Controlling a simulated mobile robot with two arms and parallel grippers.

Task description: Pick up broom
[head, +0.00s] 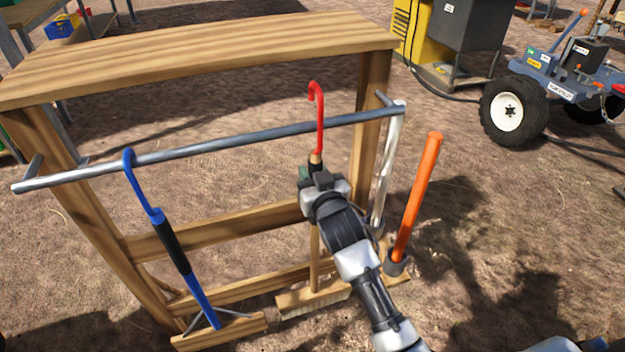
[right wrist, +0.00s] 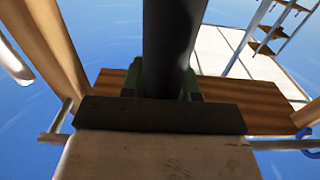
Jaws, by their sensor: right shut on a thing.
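The broom (head: 314,262) has a red hook at its top, a black grip, a wooden handle and a wide brush head (head: 313,298). It stands nearly upright at the rack's rail, with its hook at rail height. I cannot tell whether the hook still rests on the rail. My right gripper (head: 318,177) is shut on the black grip below the hook and hides part of the handle. In the right wrist view the dark grip (right wrist: 170,45) runs between the green-edged fingers (right wrist: 162,95). My left gripper is not in view.
The wooden rack (head: 200,58) carries a metal rail (head: 230,138). A blue-handled tool (head: 180,255) hangs at its left. A pale tool (head: 388,165) and an orange-handled tool (head: 417,195) stand close right of the broom. A wheeled machine (head: 560,80) stands at back right.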

